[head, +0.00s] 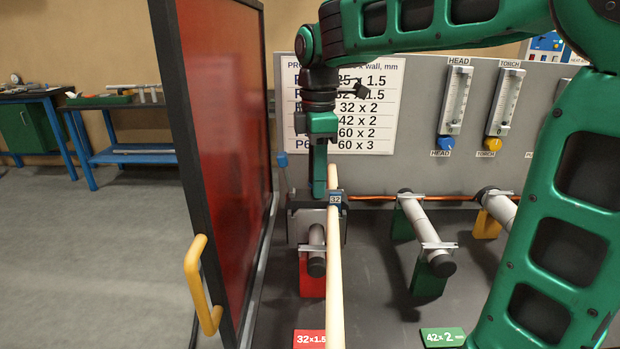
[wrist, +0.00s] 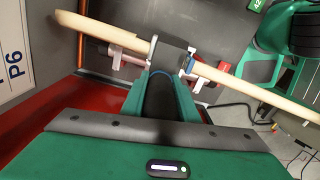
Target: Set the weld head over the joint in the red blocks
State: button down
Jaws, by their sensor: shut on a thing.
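In the head view, the red blocks (head: 312,283) stand on the grey bench and hold a short steel pipe (head: 317,248). The weld head (head: 296,228), dark and grey with a "32" tag, stands at the pipe's far part; it also shows in the wrist view (wrist: 173,56). My gripper (head: 320,196) is above the red blocks, shut on the weld head; its fingers show in the wrist view (wrist: 160,88). A long cream hose or rod (head: 335,285) passes across the weld head. The joint is hidden, and I cannot tell whether the head is seated around the pipe.
A red screen (head: 228,130) with a yellow handle (head: 203,285) stands close on the left. Green blocks (head: 430,276) with a pipe (head: 420,222) stand to the right, and yellow blocks (head: 487,226) beyond. A copper line (head: 370,198) and a grey panel (head: 420,120) are behind.

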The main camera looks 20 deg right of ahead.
jog(key=shift+f, duration=0.7)
jog(key=c, duration=1.3)
grip_release()
